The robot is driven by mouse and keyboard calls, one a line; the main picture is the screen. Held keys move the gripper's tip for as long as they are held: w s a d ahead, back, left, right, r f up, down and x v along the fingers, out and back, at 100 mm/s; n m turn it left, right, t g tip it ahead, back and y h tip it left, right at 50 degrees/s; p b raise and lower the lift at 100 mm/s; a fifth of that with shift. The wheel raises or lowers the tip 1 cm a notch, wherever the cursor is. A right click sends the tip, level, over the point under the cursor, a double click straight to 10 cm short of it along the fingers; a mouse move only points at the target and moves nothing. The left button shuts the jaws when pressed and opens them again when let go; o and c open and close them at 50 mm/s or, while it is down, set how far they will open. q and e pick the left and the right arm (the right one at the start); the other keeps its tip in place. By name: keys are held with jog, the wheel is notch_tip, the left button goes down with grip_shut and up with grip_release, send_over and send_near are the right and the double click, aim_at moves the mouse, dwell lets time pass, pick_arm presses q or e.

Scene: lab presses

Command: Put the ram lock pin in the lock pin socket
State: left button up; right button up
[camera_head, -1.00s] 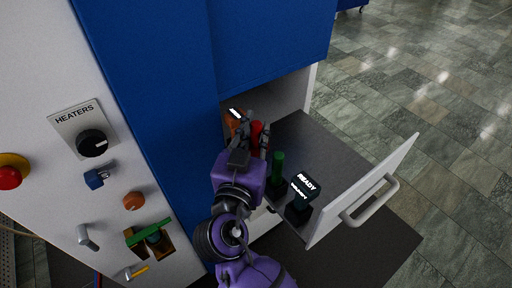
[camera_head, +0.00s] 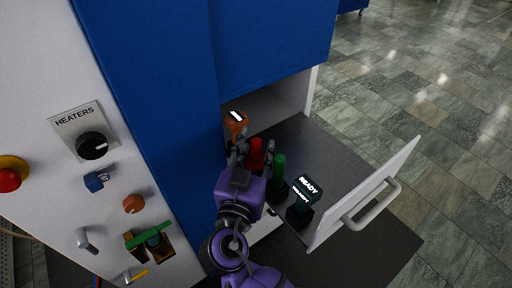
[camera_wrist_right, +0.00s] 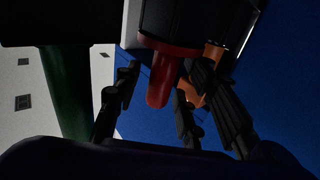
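A red pin-like piece (camera_head: 255,152) stands in the open drawer; which piece is the ram lock pin I cannot tell by any label. My right gripper (camera_head: 253,150) is around the red piece, fingers on either side. In the right wrist view the red piece (camera_wrist_right: 160,80), with a wider red collar, shows between the fingers (camera_wrist_right: 155,100), with gaps on both sides, so the gripper looks open. A green pin-like piece (camera_head: 279,172) stands beside it; it also shows in the wrist view (camera_wrist_right: 66,90). I cannot identify the lock pin socket. My left gripper is not in view.
The dark drawer floor (camera_head: 335,150) has free room toward the back right. A READY display block (camera_head: 305,192) stands near the drawer front (camera_head: 365,190), and an orange piece (camera_head: 236,125) at the inner left. The panel at left carries a HEATERS knob (camera_head: 92,146) and a green bracket (camera_head: 150,240).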

jog(key=shift+r, duration=0.25)
pick_arm(q)
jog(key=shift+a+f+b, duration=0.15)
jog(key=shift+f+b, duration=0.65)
jog(key=shift+b, duration=0.2)
pick_arm(e)
jog(key=v, duration=0.7)
jog(key=shift+s, duration=0.25)
